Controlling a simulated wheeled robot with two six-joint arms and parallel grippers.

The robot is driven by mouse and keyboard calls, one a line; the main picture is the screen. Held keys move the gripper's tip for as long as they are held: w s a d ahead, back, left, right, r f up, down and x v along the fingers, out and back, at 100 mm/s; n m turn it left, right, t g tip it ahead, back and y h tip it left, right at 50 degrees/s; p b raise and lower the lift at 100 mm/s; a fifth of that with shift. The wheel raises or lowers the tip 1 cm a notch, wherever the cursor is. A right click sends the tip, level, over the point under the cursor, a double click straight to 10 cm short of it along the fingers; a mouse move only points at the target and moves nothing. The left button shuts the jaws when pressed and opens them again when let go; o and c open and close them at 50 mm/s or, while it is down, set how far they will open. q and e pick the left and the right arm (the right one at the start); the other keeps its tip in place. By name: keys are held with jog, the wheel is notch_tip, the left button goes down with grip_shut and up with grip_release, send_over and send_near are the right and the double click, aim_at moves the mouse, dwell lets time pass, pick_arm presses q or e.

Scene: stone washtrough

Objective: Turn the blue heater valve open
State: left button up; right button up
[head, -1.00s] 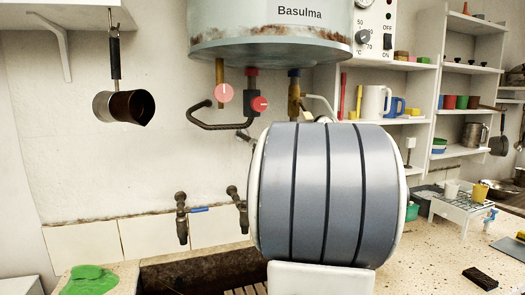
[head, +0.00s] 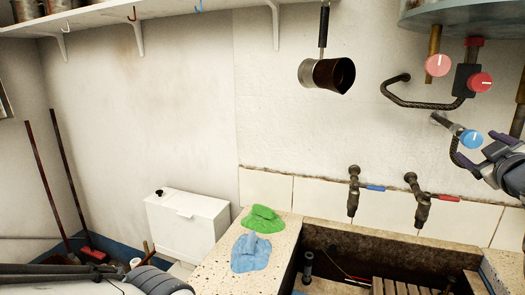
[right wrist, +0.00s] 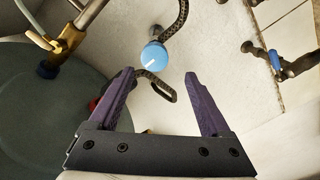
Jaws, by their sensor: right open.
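The blue heater valve (head: 471,139) is a round knob with a white mark, on a pipe stub at the wall below the heater (head: 440,18). In the right wrist view the blue knob (right wrist: 153,55) shows just beyond the gap between my purple fingertips, its white mark slanting. My right gripper (head: 484,160) is open and empty, close to the knob at the right edge of the head view; its open fingers also show in the right wrist view (right wrist: 159,75). I cannot tell whether it touches the knob. My left gripper is out of view.
Below are taps with blue (head: 375,188) and red (head: 446,198) levers over the trough (head: 350,250). A pot (head: 327,75) hangs left of the heater.

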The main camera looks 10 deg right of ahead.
jog(key=w+a+f+g+y+p, duration=0.15)
jog(key=w+a+f+y, duration=0.35)
jog(key=a, duration=0.8)
jog(key=w+a+f+g+y+p, duration=0.1)
jog(key=w+a+f+g, duration=0.15)
jog(key=a+f, duration=0.8)
jog(key=s+a+f+n+g+y+p, duration=0.1)
jog(key=s+a+f+g+y, duration=0.2)
jog(key=s+a, duration=0.55)
jog(key=s+a+f+n+g+y+p, duration=0.1)
jog(key=s+a+f+g, duration=0.3)
jog(key=a, duration=0.8)
jog(key=s+a+n+g, duration=0.1)
jog(key=s+a+g, duration=0.1)
jog(key=s, duration=0.5)
jog(key=s+a+f+n+g, duration=0.1)
jog(key=s+a+g, duration=0.1)
jog(key=s, duration=0.5)
jog(key=shift+s+f+g+p, duration=0.2)
jog(key=shift+g+p, duration=0.1)
